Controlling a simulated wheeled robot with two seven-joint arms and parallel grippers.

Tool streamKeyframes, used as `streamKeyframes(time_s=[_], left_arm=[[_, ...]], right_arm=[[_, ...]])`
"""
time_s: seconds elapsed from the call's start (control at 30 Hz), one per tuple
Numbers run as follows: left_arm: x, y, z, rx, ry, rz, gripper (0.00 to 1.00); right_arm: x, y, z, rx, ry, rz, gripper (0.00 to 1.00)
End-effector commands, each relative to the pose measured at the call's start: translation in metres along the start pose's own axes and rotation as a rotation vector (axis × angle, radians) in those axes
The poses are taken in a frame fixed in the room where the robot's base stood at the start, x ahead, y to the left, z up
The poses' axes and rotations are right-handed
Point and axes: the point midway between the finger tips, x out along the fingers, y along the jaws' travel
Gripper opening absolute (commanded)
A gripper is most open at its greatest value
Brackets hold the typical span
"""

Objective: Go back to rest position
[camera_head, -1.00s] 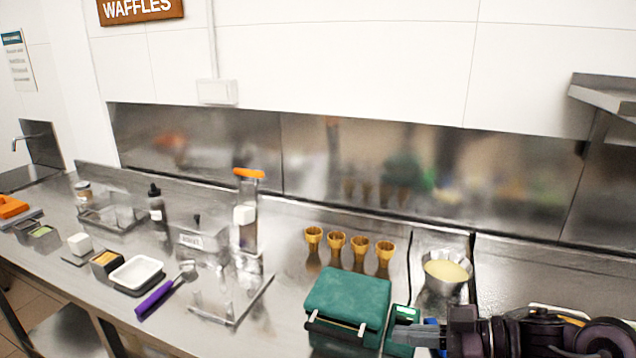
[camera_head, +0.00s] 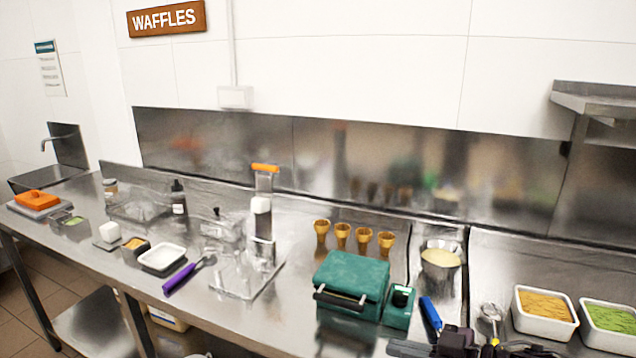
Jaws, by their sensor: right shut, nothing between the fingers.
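My right gripper (camera_head: 412,349) is at the bottom edge, right of centre, partly cut off by the frame. It is shut and empty, in front of the green waffle maker (camera_head: 352,276) and close to a blue-handled tool (camera_head: 431,314). I cannot tell whether it touches the tool. The waffle maker's lid is down, and its green control box (camera_head: 399,306) stands beside it. My left gripper is not in view.
A batter bowl (camera_head: 440,258) and several waffle cones (camera_head: 363,237) stand behind. Trays of orange (camera_head: 544,312) and green (camera_head: 609,323) filling stand right. A clear stand (camera_head: 247,276), purple-handled scoop (camera_head: 181,277) and white tray (camera_head: 162,257) are left. Counter between stand and waffle maker is clear.

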Motion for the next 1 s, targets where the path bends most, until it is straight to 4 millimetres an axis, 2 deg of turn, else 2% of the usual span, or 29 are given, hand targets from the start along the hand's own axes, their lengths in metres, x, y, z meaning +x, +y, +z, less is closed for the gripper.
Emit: streamKeyframes(time_s=[0.23,0.37,0.43,0.57,0.7,1.0], left_arm=[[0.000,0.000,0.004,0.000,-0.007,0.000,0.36],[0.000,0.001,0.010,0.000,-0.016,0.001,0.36],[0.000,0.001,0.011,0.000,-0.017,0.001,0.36],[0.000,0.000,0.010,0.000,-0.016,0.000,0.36],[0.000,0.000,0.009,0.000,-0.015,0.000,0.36],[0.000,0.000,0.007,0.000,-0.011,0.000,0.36]], right_arm=[[0.019,0.000,0.019,-0.026,-0.019,0.202,0.00],[0.022,0.002,0.037,-0.013,-0.076,0.363,0.00],[0.018,0.001,0.052,0.016,-0.140,0.471,0.00],[-0.004,-0.008,0.090,0.119,-0.328,0.649,0.00],[-0.033,-0.030,0.127,0.247,-0.535,0.737,0.00],[-0.079,-0.091,0.173,0.486,-0.858,0.726,0.00]])
